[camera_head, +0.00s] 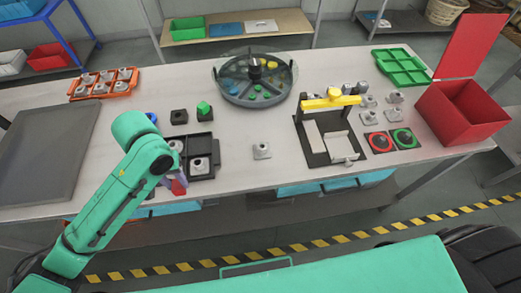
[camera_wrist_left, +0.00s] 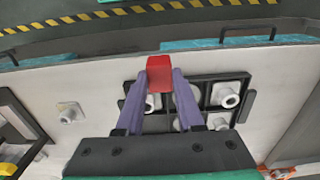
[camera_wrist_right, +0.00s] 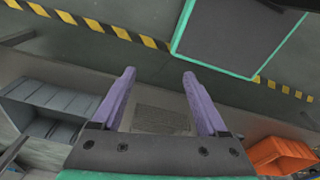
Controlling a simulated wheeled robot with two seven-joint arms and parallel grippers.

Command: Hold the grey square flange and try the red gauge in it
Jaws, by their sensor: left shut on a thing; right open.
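My left gripper (camera_head: 177,184) is shut on the red gauge (camera_wrist_left: 160,68), whose red block end shows between the fingertips. It is over the front of the black compartment tray (camera_head: 202,176). Grey square flanges with round necks sit in that tray, such as one in the left wrist view (camera_wrist_left: 226,96). A lone grey square flange (camera_head: 262,151) stands on the table right of the tray and also shows in the left wrist view (camera_wrist_left: 70,112). Which flange is the task's one I cannot tell. My right gripper (camera_wrist_right: 160,95) is open and empty, above the floor.
A green block (camera_head: 204,107) sits in a black holder beside an empty black holder (camera_head: 179,116). A yellow-topped fixture (camera_head: 331,103), a round divided tray (camera_head: 255,100) and a red open bin (camera_head: 462,112) stand further right. An orange tray (camera_head: 104,93) holds several flanges.

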